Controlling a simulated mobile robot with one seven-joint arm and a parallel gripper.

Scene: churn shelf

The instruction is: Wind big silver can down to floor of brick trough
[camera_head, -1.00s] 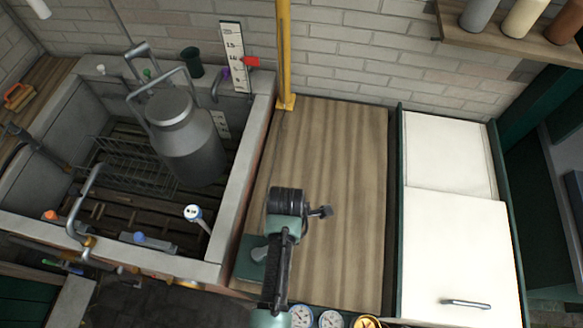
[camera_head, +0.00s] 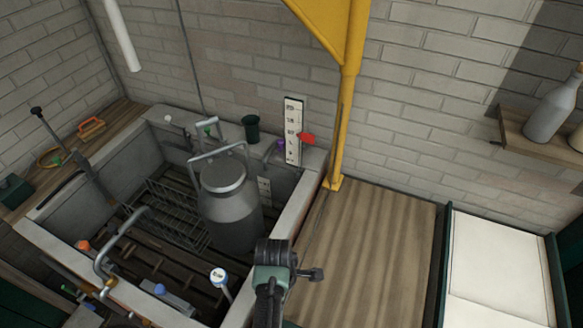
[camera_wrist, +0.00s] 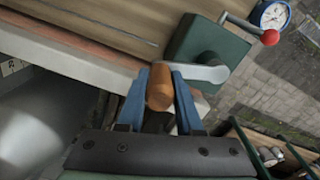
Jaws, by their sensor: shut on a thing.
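The big silver can (camera_head: 232,208) is upright inside the brick trough (camera_head: 283,222), with its bail handle raised over the lid. I cannot tell whether its base touches the slatted floor. In the wrist view, the blue fingers of my gripper (camera_wrist: 160,80) are shut on the orange-brown grip (camera_wrist: 160,92) of a crank. The crank's grey arm (camera_wrist: 203,73) runs right to a green winch box (camera_wrist: 212,45). In the head view my own arm hides the fingers and the crank.
A yellow post (camera_head: 343,120) stands behind the trough. A white scale (camera_head: 293,115) carries a red pointer (camera_head: 306,138). A wire rack (camera_head: 168,215) is left of the can. Taps and knobs line the trough's front. A bare wooden top (camera_head: 370,245) is at right.

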